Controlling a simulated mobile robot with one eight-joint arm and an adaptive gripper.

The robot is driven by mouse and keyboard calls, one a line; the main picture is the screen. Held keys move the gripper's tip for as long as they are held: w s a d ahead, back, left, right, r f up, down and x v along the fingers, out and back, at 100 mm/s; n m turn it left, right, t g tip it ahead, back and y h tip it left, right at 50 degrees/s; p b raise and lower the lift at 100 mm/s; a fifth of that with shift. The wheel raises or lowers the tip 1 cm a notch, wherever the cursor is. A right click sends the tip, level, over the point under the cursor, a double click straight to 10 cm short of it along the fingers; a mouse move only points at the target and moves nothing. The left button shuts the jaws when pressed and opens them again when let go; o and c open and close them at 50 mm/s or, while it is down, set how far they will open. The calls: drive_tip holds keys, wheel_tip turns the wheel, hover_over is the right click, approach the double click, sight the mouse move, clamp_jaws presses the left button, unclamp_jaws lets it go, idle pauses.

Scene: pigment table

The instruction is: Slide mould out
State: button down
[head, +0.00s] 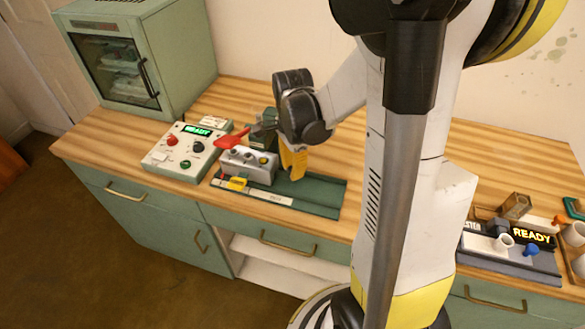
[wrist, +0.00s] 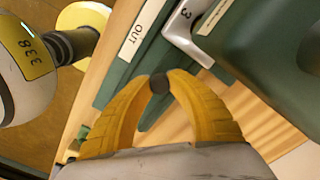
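The silver mould block (head: 243,168), with several small knobs on top, sits at the left part of a green slide bed (head: 320,194). The label OUT (wrist: 140,30) lies on the green bed. My gripper (head: 297,178) points down at the right end of the mould. What the knob is fixed to is hidden.
A control box (head: 186,150) reading READY stands left of the bed, with a red lever (head: 231,140) beside the mould. A green oven-like cabinet (head: 135,60) stands at the back left. The bed's right part is clear. Another READY station (head: 510,248) sits at right.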

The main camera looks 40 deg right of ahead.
drive_tip(key=s+d, duration=0.3)
drive_tip(key=s, duration=0.1)
drive_tip(key=s+d, duration=0.3)
drive_tip(key=s, duration=0.2)
drive_tip(key=s+d, duration=0.4)
drive_tip(key=s, duration=0.1)
drive_tip(key=shift+d, duration=0.1)
drive_tip(key=c, duration=1.5)
unclamp_jaws()
drive_tip(key=o, duration=0.3)
drive_tip(key=shift+s+d, duration=0.1)
drive_tip(key=shift+s, duration=0.05)
drive_tip(key=shift+r, duration=0.1)
wheel_tip(320, 180, up, 12)
